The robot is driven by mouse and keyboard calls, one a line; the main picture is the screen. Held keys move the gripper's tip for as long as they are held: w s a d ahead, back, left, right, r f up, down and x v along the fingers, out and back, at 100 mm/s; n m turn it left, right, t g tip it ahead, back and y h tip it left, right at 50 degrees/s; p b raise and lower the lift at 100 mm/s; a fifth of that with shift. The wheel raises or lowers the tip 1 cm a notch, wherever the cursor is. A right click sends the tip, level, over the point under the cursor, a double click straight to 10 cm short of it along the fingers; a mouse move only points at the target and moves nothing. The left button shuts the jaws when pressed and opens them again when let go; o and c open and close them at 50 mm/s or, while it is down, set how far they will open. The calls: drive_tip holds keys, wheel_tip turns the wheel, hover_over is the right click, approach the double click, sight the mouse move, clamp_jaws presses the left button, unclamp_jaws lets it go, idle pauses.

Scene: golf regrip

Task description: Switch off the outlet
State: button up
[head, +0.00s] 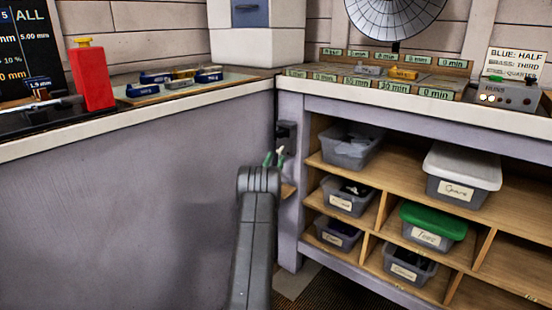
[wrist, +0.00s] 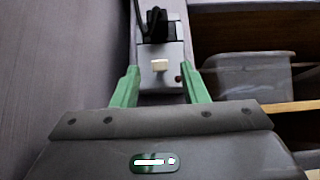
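The outlet (wrist: 172,52) is a grey plate on the narrow post in the inside corner between the two counters. In the wrist view a black plug (wrist: 156,24) with a cord sits in its upper part, and a pale switch (wrist: 159,65) shows below the plug. The outlet also shows dark and small in the head view (head: 287,131). My gripper (wrist: 161,78) has green fingers, apart and empty, with the switch between them in the picture. In the head view my gripper (head: 274,157) is just below the outlet. Contact cannot be told.
Wooden shelves with grey bins (head: 352,146) stand right of the post. One bin has a green lid (head: 433,220). A plain grey counter panel (head: 120,220) is close on the left.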

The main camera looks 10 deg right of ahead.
drive_tip(key=p+v, duration=0.2)
drive_tip(key=v, duration=1)
drive_tip(key=shift+p, duration=0.3)
drive_tip(key=shift+f, duration=0.1)
drive_tip(key=b+x, duration=0.3)
drive_tip(key=x, duration=1.1)
drive_tip(key=shift+s+f, duration=0.1)
drive_tip(key=shift+f, duration=0.05)
